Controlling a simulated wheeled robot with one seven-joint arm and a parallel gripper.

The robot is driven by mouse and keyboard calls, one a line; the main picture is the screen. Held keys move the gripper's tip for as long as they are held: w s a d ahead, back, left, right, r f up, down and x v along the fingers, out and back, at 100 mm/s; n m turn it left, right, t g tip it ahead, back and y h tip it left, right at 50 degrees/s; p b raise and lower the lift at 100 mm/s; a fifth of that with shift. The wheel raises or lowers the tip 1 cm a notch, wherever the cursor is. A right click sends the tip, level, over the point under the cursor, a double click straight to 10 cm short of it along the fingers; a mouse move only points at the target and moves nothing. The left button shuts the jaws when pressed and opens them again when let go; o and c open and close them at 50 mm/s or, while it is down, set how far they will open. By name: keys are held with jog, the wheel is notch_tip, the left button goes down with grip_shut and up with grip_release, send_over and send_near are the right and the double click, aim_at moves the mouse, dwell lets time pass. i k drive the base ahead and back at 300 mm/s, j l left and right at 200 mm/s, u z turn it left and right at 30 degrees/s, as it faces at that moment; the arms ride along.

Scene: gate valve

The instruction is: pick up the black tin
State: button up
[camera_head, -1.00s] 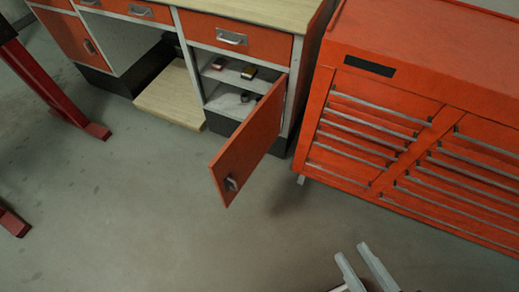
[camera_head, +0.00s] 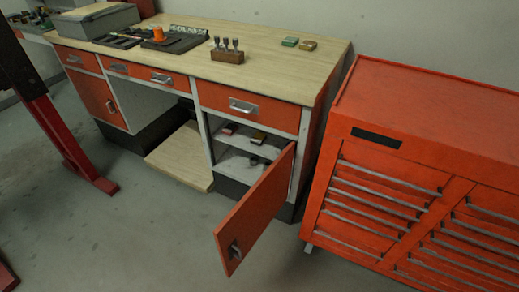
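No tin can be told for certain as the black one. Inside the open cabinet, a small dark box with a yellowish side (camera_head: 257,137) sits on the upper shelf, right of a small reddish box (camera_head: 230,129). A small dark object (camera_head: 254,161) lies on the lower shelf, partly hidden near the open door (camera_head: 255,215). These things are too small to tell more. My gripper is out of view.
The orange cabinet door stands swung out toward me. A red tool chest (camera_head: 420,110) stands to the right. The worktop (camera_head: 275,70) holds a block with tools (camera_head: 227,55), a green box (camera_head: 290,42) and a tan box (camera_head: 308,45). Grey floor in front is clear.

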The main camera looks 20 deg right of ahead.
aim_at(258, 138)
jog(key=i+j+z, duration=0.1)
jog(key=i+j, duration=0.4)
jog(key=i+j+z, duration=0.1)
jog(key=i+j, duration=0.95)
jog(key=i+j+z, duration=0.15)
jog(key=i+j, duration=0.35)
jog(key=j, duration=0.2)
jog(key=i+j+z, duration=0.1)
jog(key=i+j, duration=0.4)
jog(key=j, duration=0.15)
